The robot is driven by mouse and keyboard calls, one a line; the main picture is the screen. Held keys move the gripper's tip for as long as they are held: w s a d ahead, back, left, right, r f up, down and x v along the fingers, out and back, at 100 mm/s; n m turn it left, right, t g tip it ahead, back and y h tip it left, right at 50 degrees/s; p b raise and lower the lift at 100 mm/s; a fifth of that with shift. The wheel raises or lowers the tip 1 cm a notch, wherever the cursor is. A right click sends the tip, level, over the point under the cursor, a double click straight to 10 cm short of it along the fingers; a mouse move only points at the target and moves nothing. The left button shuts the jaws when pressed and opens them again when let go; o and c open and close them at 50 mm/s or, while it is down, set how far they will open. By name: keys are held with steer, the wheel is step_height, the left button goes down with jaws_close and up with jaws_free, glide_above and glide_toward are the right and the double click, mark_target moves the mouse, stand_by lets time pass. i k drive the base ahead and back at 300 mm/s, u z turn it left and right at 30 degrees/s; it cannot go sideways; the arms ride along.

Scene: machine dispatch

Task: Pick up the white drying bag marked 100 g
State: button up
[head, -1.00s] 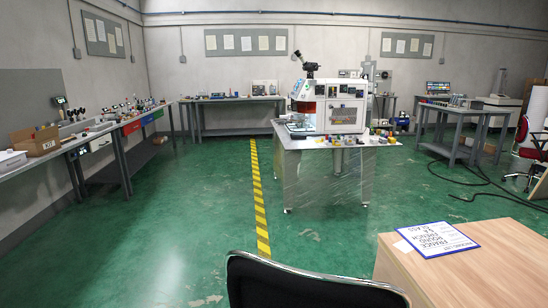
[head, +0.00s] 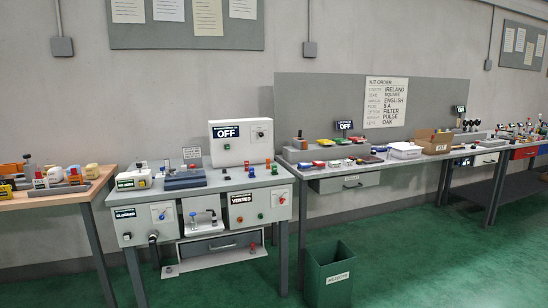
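I cannot make out a white drying bag marked 100 g; any small print on the bench items is too small to read. A white item (head: 134,178) stands on the left part of the grey machine bench. My gripper is not in view.
The grey machine bench (head: 262,180) carries a white control box (head: 240,142) reading OFF. A wooden-topped bench (head: 60,192) is to its left. A long bench with a cardboard box (head: 436,142) runs right. A green bin (head: 328,277) stands on the floor. Green floor is clear at right.

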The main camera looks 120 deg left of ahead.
mark_target(55, 175)
steer(key=k, duration=2.2)
steer(key=u, duration=4.6)
steer(key=i, duration=0.95)
steer(key=u, duration=0.1)
